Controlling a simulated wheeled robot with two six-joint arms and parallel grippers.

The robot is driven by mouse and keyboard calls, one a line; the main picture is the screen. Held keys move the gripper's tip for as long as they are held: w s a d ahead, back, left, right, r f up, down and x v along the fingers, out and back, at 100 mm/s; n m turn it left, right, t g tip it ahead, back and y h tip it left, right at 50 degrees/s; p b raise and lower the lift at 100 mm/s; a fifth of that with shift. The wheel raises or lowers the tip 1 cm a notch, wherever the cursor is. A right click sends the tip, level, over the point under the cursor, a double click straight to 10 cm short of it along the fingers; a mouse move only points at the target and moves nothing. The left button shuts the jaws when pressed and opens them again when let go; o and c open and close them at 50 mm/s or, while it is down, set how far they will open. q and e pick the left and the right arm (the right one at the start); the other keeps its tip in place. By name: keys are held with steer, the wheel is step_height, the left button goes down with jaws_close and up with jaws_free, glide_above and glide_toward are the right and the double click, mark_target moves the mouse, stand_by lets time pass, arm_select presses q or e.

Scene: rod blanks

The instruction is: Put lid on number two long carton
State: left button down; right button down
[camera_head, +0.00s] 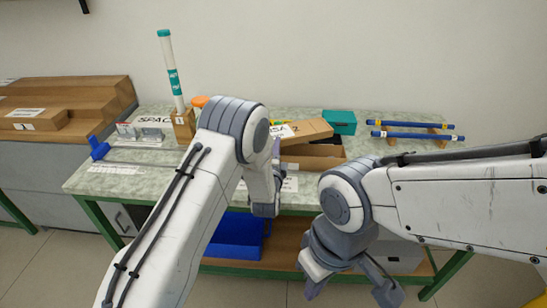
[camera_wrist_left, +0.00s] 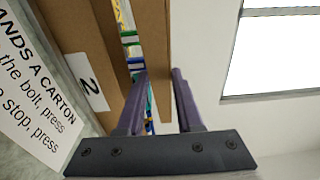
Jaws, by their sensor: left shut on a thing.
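The number two long carton (camera_wrist_left: 84,45) is brown cardboard with a white "2" label (camera_wrist_left: 86,82). In the head view the open carton (camera_head: 318,162) lies on the bench behind my left arm. A flat cardboard lid (camera_head: 309,130) is tilted above and behind its opening. My left gripper (camera_wrist_left: 160,76) is shut on the lid, whose edge (camera_wrist_left: 154,35) lies between its fingers. A gap between lid and carton shows blue, green and yellow pieces. My left fingers are mostly hidden in the head view. My right gripper (camera_head: 350,285) is open and empty, in front of the bench.
A teal box (camera_head: 339,122) stands behind the carton. Blue rods (camera_head: 415,131) lie on wooden supports at right. A white-green tube (camera_head: 171,70) stands upright in a wooden block at left. A blue bin (camera_head: 236,236) sits below. A printed sign (camera_wrist_left: 28,85) lies beside the carton.

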arm_select(q)
step_height(320, 180, down, 4)
steer(key=shift+a+f, duration=0.1)
steer(key=shift+a, duration=0.05)
steer(key=shift+f, duration=0.1)
steer(key=shift+f+b, duration=0.35)
steer(key=shift+f, duration=0.05)
steer(key=c, duration=0.6)
jaws_free()
steer(key=shift+o, duration=0.2)
steer(key=shift+r, duration=0.1)
